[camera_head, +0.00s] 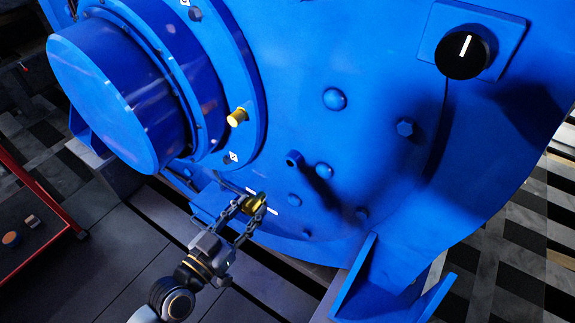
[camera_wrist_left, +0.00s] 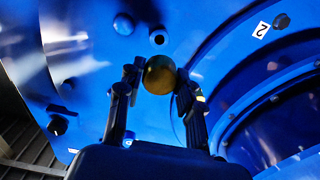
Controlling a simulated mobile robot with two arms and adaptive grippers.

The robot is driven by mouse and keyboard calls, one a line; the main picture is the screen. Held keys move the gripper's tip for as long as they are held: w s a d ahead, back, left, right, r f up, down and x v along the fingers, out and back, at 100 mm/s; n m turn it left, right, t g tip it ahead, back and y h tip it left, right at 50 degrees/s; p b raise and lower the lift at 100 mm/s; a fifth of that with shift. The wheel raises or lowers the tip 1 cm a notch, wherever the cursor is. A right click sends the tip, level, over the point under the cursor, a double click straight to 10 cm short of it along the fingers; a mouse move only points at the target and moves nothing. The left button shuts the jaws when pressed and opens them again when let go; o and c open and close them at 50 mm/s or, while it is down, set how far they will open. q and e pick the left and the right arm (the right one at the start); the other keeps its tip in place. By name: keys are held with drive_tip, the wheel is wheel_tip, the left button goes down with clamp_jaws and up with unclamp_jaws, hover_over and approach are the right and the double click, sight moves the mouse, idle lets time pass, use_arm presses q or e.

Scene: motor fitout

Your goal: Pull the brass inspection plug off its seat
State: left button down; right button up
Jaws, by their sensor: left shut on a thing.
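My left gripper (camera_head: 254,203) is shut on a brass plug (camera_head: 256,202) low on the face of the blue motor housing (camera_head: 380,70). In the left wrist view the rounded brass end (camera_wrist_left: 159,74) sits between the two fingertips, in front of the blue face. The fingers and the plug hide whatever lies behind it, so I cannot tell whether it still touches its seat. Short white marks show on the blue face on both sides of the plug. My right gripper is not in view.
Another brass fitting (camera_head: 237,117) sits on the flange above. A short blue stub (camera_head: 294,158) and several round bolt heads stand out from the face nearby. A black knob (camera_head: 463,54) is at upper right. A red-edged cart (camera_head: 38,225) stands at left.

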use_arm(q)
drive_tip(key=p+v, duration=0.1)
drive_tip(key=v, duration=1.4)
drive_tip(key=shift+p, duration=0.3)
drive_tip(key=shift+r, duration=0.1)
